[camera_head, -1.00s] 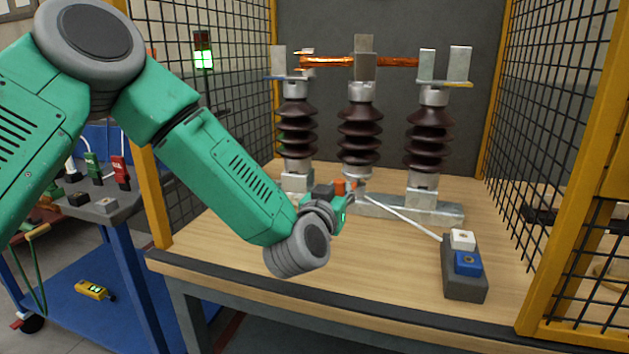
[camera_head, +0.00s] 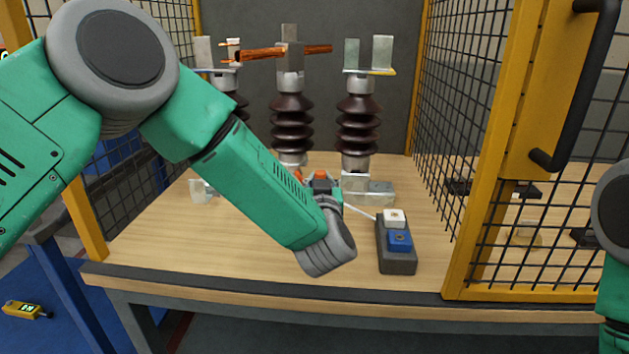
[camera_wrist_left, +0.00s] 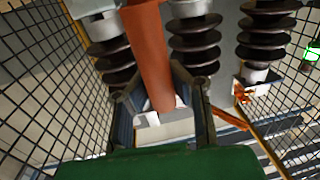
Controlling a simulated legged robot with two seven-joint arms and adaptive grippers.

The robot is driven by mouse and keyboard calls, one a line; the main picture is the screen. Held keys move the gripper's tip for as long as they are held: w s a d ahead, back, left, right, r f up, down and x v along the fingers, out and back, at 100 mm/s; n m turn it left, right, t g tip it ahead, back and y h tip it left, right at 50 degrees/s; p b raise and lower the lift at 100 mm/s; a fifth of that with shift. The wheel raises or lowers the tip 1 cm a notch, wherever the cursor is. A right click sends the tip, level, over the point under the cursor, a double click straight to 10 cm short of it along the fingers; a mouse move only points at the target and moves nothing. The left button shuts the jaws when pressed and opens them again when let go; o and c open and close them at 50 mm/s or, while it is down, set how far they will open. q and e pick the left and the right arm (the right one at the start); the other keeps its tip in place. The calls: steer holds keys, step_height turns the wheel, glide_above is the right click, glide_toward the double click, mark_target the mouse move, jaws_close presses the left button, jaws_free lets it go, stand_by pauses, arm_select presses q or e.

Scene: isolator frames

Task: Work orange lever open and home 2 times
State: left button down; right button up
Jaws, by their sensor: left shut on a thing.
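The orange lever (camera_wrist_left: 150,50) runs between the two fingers of my left gripper (camera_wrist_left: 162,105) in the left wrist view. The gripper is shut on it. In the head view my left gripper (camera_head: 322,184) is low in front of the insulators, and only small orange bits show by it. The copper bar (camera_head: 265,54) sits on the middle insulator (camera_head: 291,125), turned at an angle. Its right end stands clear of the metal clips on the right insulator (camera_head: 358,110). Its left end is near the left clips, and contact there is unclear. My right gripper is out of view.
A grey box with white and blue buttons (camera_head: 396,258) stands on the wooden bench (camera_head: 240,250), right of my left gripper. A yellow mesh door frame (camera_head: 487,150) stands at the right. Mesh also closes the left side. A yellow device (camera_head: 24,310) lies at lower left.

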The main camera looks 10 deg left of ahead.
arm_select(q)
steer(key=shift+s+d+f, duration=0.25)
steer(key=shift+d+f, duration=0.1)
steer(key=shift+d, duration=0.1)
steer(key=c, duration=1.5)
jaws_free()
steer(key=shift+o, duration=0.7)
steer(key=shift+d+r, duration=0.1)
steer(key=shift+r, duration=0.15)
steer(key=shift+w, duration=0.1)
steer(key=v, duration=1.2)
